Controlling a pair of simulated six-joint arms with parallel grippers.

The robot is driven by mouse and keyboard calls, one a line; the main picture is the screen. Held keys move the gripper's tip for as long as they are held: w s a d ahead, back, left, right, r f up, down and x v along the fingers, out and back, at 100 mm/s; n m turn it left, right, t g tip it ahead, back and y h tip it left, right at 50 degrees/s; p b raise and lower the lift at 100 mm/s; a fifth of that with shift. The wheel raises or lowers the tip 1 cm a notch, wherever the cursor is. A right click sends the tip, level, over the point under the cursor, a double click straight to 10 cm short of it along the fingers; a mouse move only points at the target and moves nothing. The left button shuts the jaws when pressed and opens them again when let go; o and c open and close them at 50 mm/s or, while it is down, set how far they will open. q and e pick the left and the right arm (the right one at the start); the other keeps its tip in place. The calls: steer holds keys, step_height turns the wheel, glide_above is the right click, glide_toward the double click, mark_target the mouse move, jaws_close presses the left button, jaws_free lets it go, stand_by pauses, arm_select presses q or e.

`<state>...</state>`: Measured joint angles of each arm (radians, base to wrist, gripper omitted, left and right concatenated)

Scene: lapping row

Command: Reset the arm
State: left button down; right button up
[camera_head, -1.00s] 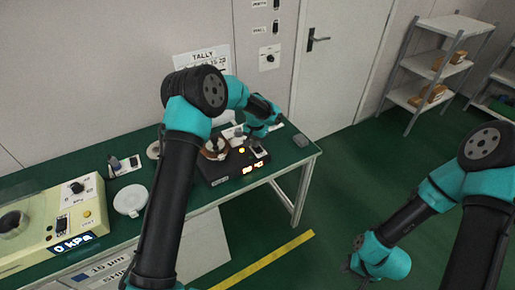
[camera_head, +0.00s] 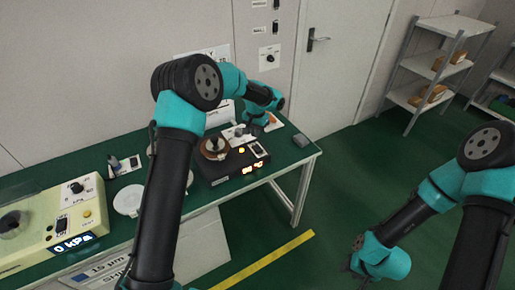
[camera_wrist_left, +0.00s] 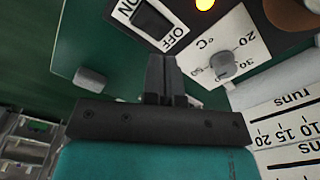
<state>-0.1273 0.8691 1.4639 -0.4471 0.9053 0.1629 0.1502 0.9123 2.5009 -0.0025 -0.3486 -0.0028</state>
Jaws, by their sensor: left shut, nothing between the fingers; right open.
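My left gripper (camera_head: 246,131) is at the far side of the table, behind the black heater box (camera_head: 217,173). In the left wrist view its fingers (camera_wrist_left: 163,62) are shut together with nothing between them. My right gripper (camera_head: 357,264) is low at the right, over the floor and away from the table. It is open and small in view.
A grey block (camera_head: 301,140) lies near the table's right end. A white dish (camera_head: 128,199) and a pressure unit (camera_head: 50,222) stand left. Shelves (camera_head: 440,60) stand at the back right.

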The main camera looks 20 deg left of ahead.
arm_select(q)
steer(key=shift+r, duration=0.55)
